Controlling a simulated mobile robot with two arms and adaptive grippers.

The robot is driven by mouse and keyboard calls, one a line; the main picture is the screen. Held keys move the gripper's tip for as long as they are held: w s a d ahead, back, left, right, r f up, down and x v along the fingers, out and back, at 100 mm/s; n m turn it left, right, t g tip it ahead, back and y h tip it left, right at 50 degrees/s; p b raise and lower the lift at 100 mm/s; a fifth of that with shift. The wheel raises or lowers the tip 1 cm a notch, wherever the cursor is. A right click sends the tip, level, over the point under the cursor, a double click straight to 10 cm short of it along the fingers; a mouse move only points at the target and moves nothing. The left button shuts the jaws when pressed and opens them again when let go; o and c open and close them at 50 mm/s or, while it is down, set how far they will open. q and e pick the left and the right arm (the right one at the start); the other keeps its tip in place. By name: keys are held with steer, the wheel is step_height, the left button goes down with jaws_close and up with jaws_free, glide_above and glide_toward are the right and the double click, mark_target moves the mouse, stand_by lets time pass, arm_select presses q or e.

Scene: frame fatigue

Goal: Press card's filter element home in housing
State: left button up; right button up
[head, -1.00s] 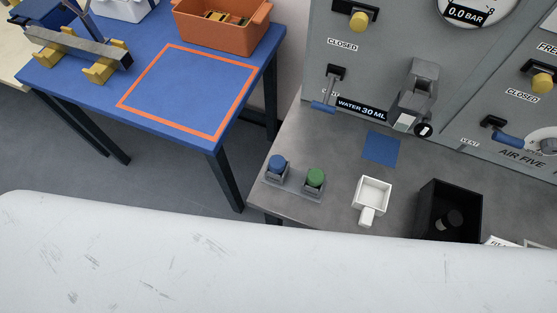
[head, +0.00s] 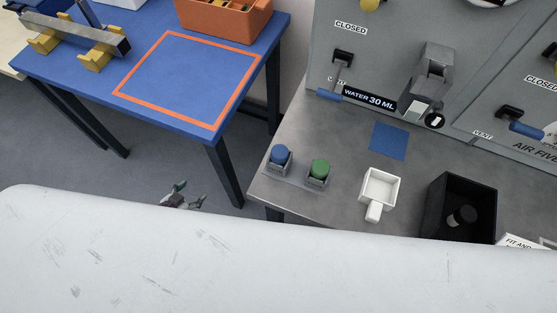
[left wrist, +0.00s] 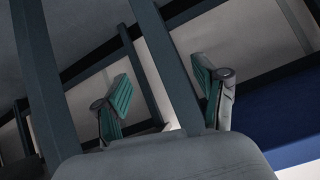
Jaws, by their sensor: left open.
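A partly cropped white card (head: 525,243) lies at the right of the grey bench, its print starting "FIT AND". A blue-topped piece (head: 280,158) and a green-topped piece (head: 318,171) stand side by side near the bench's left end. A short dark cylinder (head: 463,216) lies in a black open box (head: 466,190). I cannot tell which of these is the filter element or the housing. My left gripper (head: 177,193) is low, left of the bench, beyond the pale foreground edge. In the left wrist view its teal-padded fingers (left wrist: 165,88) are apart and empty. My right gripper is not in view.
A white handled cup (head: 379,188) and a blue square (head: 389,141) are on the grey bench (head: 335,135), before a panel with levers. The blue table (head: 190,80) at left carries an orange bin (head: 224,15) and a grey bar on yellow supports. Floor shows between them.

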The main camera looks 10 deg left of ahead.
arm_select(q)
steer(key=w+d+r+m+t+h+b, duration=0.1)
steer(key=w+d+r+m+t+h, duration=0.2)
steer(key=r, duration=0.4)
steer(key=m+g+h+b, duration=0.4)
steer(key=g+h, duration=0.1)
steer(key=h, duration=0.5)
glide_toward(272, 155)
steer(key=x, duration=0.2)
steer(key=p+x, duration=0.1)
steer(key=x, duration=0.2)
steer(key=shift+w+d+f, duration=0.1)
steer(key=shift+d+f, duration=0.25)
steer(key=shift+w+d, duration=0.2)
steer(key=shift+d, duration=0.25)
steer(key=p+x, duration=0.1)
steer(key=x, duration=0.1)
steer(key=p+x, duration=0.1)
steer(key=x, duration=0.1)
steer(key=shift+w+d+r, duration=0.1)
steer(key=shift+w+r, duration=0.15)
steer(key=shift+w, duration=0.1)
steer(key=shift+w+d+f, duration=0.1)
steer(key=shift+w+d, duration=0.05)
steer(key=shift+d, duration=0.15)
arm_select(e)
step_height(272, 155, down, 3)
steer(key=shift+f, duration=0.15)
